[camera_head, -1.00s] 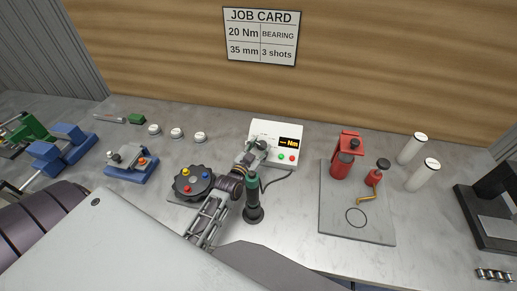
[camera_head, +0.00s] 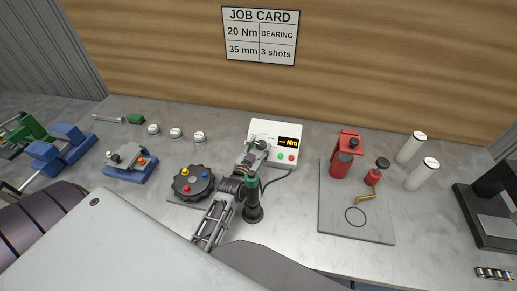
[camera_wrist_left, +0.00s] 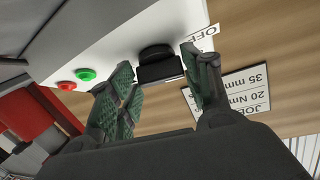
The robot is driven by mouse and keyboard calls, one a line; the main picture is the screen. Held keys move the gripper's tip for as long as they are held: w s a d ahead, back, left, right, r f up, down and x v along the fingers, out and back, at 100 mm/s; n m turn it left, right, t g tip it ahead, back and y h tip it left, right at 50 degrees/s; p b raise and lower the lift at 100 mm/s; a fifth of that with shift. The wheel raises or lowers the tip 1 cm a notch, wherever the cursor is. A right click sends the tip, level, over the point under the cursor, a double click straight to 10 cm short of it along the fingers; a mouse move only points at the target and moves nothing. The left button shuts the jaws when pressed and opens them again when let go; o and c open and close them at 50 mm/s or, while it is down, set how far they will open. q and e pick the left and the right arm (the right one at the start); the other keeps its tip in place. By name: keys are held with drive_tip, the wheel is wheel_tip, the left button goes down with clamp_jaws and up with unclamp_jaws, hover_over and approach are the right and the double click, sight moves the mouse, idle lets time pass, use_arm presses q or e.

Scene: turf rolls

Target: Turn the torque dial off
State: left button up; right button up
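The white torque controller box (camera_head: 262,127) stands at the back middle of the bench, with a lit yellow display (camera_head: 289,142) that reads "Nm". In the left wrist view its black dial (camera_wrist_left: 158,66) shows between the fingertips, beside an "OFF" label (camera_wrist_left: 203,37). My left gripper (camera_head: 256,151) is at the box front and largely hides the dial in the head view. In the left wrist view its green-padded fingers (camera_wrist_left: 157,62) are spread, one on each side of the dial, with gaps visible. I cannot tell whether either touches it. My right gripper is not in view.
A green-and-black driver (camera_head: 252,200) stands upright close to my left wrist. A black round holder (camera_head: 192,183) with coloured knobs is left of it. Green (camera_wrist_left: 86,75) and red (camera_wrist_left: 67,86) buttons sit near the dial. A grey mat (camera_head: 375,222) with red tools lies right.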

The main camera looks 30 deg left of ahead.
use_arm(q)
drive_tip(key=shift+o, duration=1.4)
drive_tip(key=shift+s, duration=0.15)
drive_tip(key=s+d+r, duration=0.1)
drive_tip(key=s, duration=1)
drive_tip(key=shift+s+r, duration=0.25)
drive_tip(key=shift+s, duration=0.05)
